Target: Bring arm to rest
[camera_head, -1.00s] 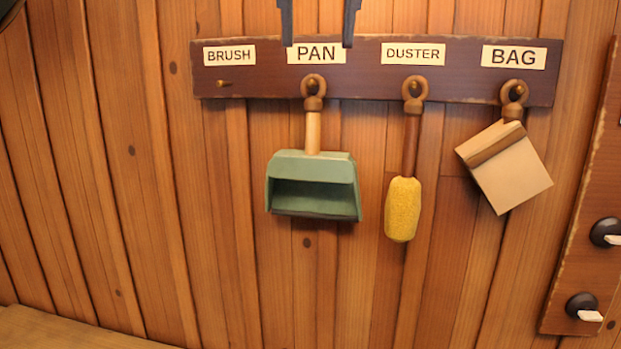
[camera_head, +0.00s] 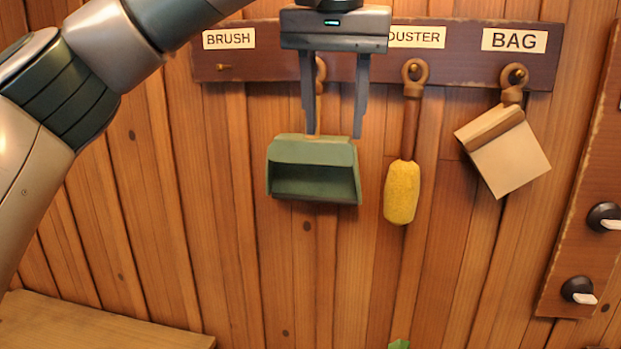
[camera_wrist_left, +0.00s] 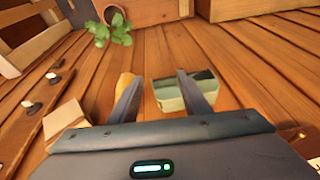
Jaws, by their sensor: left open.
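My left gripper (camera_head: 334,136) is open and empty, fingers pointing down, in front of the peg rail (camera_head: 450,70) and the handle of the green dustpan (camera_head: 313,168). The dustpan hangs under the spot where the PAN label is hidden behind my gripper. In the left wrist view the open fingers (camera_wrist_left: 157,84) show with the dustpan (camera_wrist_left: 186,94) beyond them. Whether the fingers touch the dustpan cannot be told. My left arm comes in from the upper left. My right gripper is in neither view.
A yellow duster (camera_head: 402,192) and a tan bag (camera_head: 506,155) hang to the right. The BRUSH peg (camera_head: 223,67) is empty. A dark board with knobs (camera_head: 590,250) is at far right. A wooden surface (camera_head: 90,325) is lower left. A potted plant (camera_wrist_left: 115,18) shows in the wrist view.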

